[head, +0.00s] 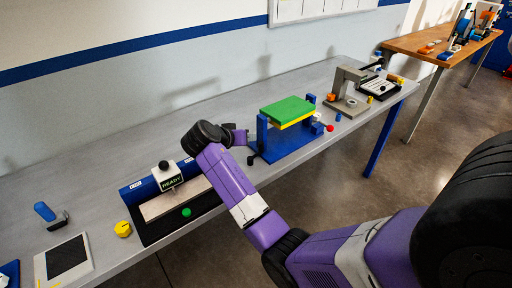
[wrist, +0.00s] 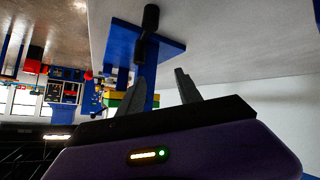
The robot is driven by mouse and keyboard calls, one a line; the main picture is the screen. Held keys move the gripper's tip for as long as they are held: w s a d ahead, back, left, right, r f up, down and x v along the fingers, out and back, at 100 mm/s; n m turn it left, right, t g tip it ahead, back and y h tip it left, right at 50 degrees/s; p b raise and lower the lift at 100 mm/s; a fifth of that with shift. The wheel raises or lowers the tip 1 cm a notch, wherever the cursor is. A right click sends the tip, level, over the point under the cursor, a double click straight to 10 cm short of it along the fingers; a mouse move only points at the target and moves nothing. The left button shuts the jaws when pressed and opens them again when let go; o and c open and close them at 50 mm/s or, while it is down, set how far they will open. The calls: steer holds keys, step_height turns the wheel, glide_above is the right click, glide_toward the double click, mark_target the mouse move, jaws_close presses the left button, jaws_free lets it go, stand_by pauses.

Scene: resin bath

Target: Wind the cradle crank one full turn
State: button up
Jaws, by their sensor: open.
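The cradle (head: 284,143) is a blue stand on the table that bears a green and yellow block (head: 288,111). A black crank handle (head: 251,160) sits low at its left end, and a red knob (head: 330,128) shows at its right. In the wrist view the black handle (wrist: 148,35) stands before the blue base plate (wrist: 172,47), beyond the fingertips. My gripper (head: 243,137) is beside the cradle's left end, open, above the crank handle in the picture. The wrist view shows its two fingers (wrist: 160,90) spread, with nothing seen held between them.
Left of my arm are a blue trough with a READY sign (head: 172,183), a yellow knob (head: 123,229) and a white-framed dark pad (head: 67,259). A grey bracket (head: 347,90) stands to the cradle's right. A wooden table (head: 425,40) is farther back. The table behind the cradle is clear.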

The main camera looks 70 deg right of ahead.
mark_target(260, 145)
steer(key=s+a+m+t+h, duration=0.1)
steer(key=s+a, duration=0.1)
steer(key=s+a+f+m+t+h+b, duration=0.1)
steer(key=s+a, duration=0.1)
steer(key=s, duration=0.1)
steer(key=shift+a+f, duration=0.1)
steer(key=shift+a, duration=0.15)
steer(key=shift+p+x, duration=0.6)
steer(key=shift+x, duration=3.2)
steer(key=shift+c, duration=0.4)
jaws_close()
